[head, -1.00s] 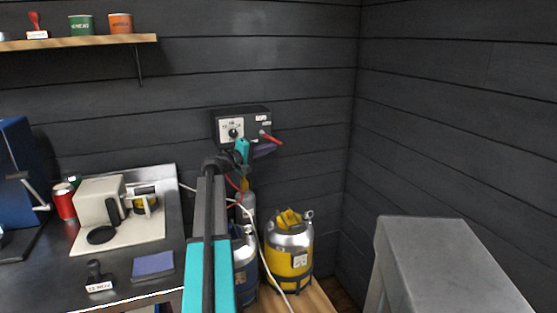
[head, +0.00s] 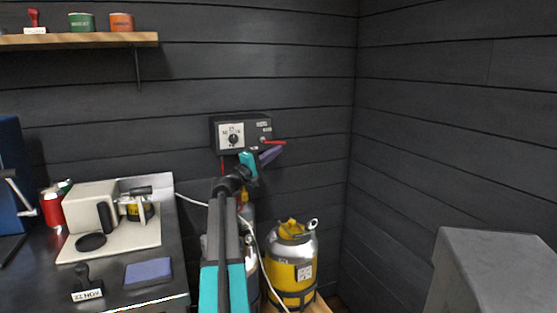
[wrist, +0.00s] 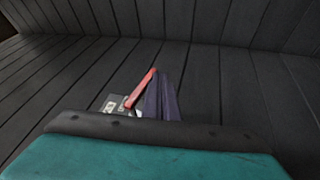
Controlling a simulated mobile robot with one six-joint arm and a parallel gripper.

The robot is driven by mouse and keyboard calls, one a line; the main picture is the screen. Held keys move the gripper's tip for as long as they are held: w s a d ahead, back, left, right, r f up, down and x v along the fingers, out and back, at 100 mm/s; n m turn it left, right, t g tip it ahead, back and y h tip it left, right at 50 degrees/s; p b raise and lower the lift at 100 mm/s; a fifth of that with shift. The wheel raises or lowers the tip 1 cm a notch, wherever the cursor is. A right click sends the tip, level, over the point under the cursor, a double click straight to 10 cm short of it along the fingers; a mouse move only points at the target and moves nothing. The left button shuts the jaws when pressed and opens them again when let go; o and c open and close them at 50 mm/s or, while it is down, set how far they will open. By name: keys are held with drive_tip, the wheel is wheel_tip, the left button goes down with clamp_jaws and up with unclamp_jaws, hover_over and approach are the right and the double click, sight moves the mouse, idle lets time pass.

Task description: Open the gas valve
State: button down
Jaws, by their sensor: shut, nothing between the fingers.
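The gas valve shows as a red lever (head: 273,142) on the right part of a dark control box (head: 252,126) on the back wall. The lever points right, almost level, with a slight droop. In the wrist view the lever (wrist: 141,88) lies just left of my dark purple fingers (wrist: 165,97). My gripper (head: 271,154) is shut and empty, just below the lever. I cannot tell whether the fingers touch it. The teal and black wrist hides much of the box in the wrist view.
A white dial panel (head: 231,136) sits on the box's left part. A yellow-banded keg (head: 291,266) stands below. The counter at left holds a beige machine (head: 91,207) and a red can (head: 52,207). A grey block (head: 497,275) stands at right. The right wall is bare.

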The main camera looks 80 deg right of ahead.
sight(276, 143)
drive_tip(key=shift+s+d+r+b, duration=0.15)
drive_tip(key=shift+s+r+b, duration=0.05)
drive_tip(key=shift+b, duration=0.2)
drive_tip(key=shift+w, duration=0.1)
idle(0.4)
drive_tip(key=shift+r, duration=0.1)
drive_tip(key=a+r, duration=0.1)
drive_tip(key=s+a+r+p, duration=0.1)
drive_tip(key=r, duration=0.1)
drive_tip(key=shift+r, duration=0.1)
drive_tip(key=s+a, duration=0.1)
drive_tip(key=a, duration=0.5)
drive_tip(key=s+a+r, duration=0.1)
drive_tip(key=s+a, duration=0.1)
drive_tip(key=a, duration=0.5)
drive_tip(key=shift+s+a+r+p, duration=0.25)
drive_tip(key=shift+r+p, duration=0.05)
idle(0.3)
drive_tip(key=shift+s, duration=0.1)
idle(0.5)
